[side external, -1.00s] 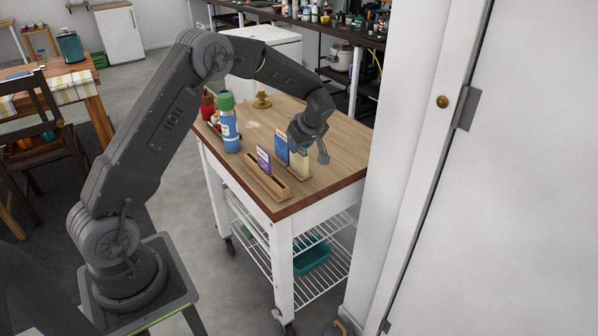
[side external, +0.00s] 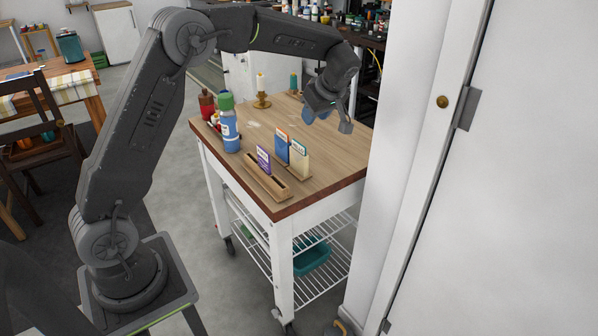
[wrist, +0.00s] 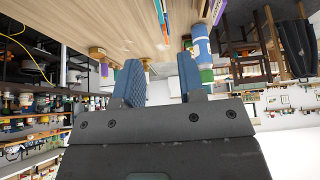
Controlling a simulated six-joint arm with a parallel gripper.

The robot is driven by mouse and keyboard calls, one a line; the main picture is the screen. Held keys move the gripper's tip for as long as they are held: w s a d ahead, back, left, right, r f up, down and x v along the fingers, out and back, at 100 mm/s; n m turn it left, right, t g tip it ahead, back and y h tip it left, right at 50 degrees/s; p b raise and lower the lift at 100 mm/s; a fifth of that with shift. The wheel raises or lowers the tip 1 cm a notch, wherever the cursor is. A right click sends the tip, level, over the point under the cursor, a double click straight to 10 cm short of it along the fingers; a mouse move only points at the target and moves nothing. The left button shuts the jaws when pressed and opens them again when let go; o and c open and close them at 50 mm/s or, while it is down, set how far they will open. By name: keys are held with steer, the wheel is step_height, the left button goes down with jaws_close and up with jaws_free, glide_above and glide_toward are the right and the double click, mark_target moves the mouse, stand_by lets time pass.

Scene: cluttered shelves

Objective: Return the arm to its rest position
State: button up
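My gripper (side external: 328,120) is raised above the back right part of the wooden cart top (side external: 335,155). In the wrist view its two blue-padded fingers (wrist: 160,78) stand apart with nothing between them. My arm reaches across from the left, bent at the elbow. Upright cards or booklets stand in wooden holders below and in front of the gripper: a purple one (side external: 263,160), a blue one (side external: 281,146) and a cream one (side external: 299,161). The gripper is clear of them.
A blue bottle with a green cap (side external: 229,125), a red bottle (side external: 207,105) and a brass candle holder (side external: 262,101) stand on the cart's left and back. A teal object (side external: 294,82) stands at the back edge. A white wall (side external: 405,130) rises close on the right.

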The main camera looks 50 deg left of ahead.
steer(key=s+d+r+m+t+h, duration=0.1)
steer(key=s+d+r+m, duration=0.3)
steer(key=s, duration=0.3)
steer(key=s+d+r+m+t+h, duration=0.2)
steer(key=s+d+r+m, duration=0.2)
steer(key=s+r, duration=0.15)
steer(key=s+d+f+m+t+h, duration=0.1)
steer(key=s+d+m, duration=0.2)
steer(key=s+m, duration=0.2)
steer(key=s+d+f+m+t+h, duration=0.1)
steer(key=s+m, duration=0.4)
steer(key=s, duration=0.7)
steer(key=d+f+h, duration=0.1)
steer(key=d, duration=0.1)
steer(key=shift+s+d+f+t, duration=0.15)
steer(key=shift+s+d+t, duration=0.15)
steer(key=shift+d, duration=0.1)
